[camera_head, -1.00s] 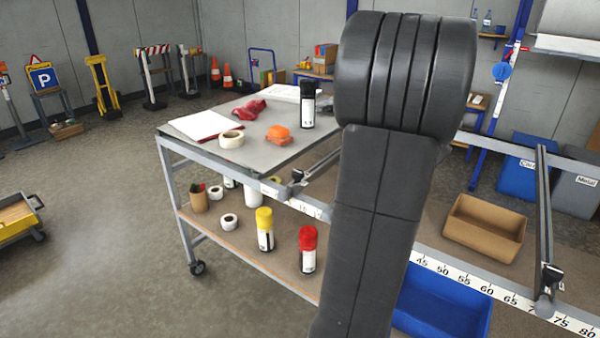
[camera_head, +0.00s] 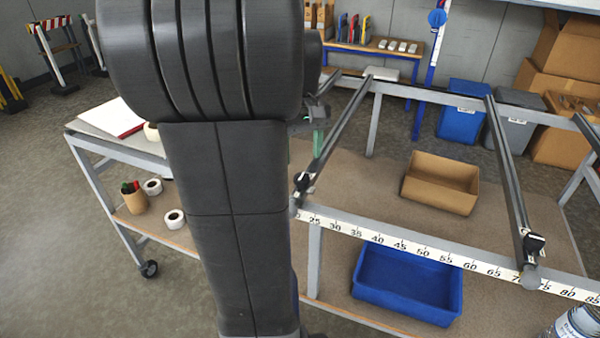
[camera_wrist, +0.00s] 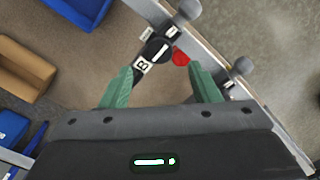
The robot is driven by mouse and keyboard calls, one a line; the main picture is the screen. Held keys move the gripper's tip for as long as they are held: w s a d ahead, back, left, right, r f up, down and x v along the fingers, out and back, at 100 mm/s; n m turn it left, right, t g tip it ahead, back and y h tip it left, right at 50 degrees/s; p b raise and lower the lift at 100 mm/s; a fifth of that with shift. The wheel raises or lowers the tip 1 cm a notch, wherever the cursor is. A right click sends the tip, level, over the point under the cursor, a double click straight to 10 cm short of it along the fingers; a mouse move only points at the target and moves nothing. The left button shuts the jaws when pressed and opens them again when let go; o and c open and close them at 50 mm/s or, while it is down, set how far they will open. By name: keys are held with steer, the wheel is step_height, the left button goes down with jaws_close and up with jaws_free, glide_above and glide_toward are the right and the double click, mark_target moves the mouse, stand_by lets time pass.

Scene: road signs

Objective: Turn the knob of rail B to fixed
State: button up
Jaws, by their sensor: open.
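In the wrist view, rail B's knob (camera_wrist: 157,50) is dark and round with a white line across it. A white tag with the letter B (camera_wrist: 142,65) is beside it, and a red spot (camera_wrist: 181,58) is on its other side. My gripper (camera_wrist: 163,73) is open, its two green fingers spread apart, with the knob beyond and between the tips. Nothing is held. In the head view my gripper (camera_head: 318,138) is mostly hidden behind my arm, above the left rail (camera_head: 342,122). That rail has a black clamp (camera_head: 303,184) at its front end. The knob's wording is too small to read.
A ruler strip (camera_head: 420,250) runs along the frame's front edge. Another rail (camera_head: 510,170) stands to the right. A cardboard box (camera_head: 441,183) and a blue tray (camera_head: 405,284) lie below. Grey round knobs (camera_wrist: 243,66) stick out near the rail end.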

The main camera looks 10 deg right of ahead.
mark_target(302, 176)
step_height(302, 176, down, 6)
steer(key=shift+f, duration=0.15)
steer(key=shift+c, duration=0.3)
steer(key=c, duration=0.9)
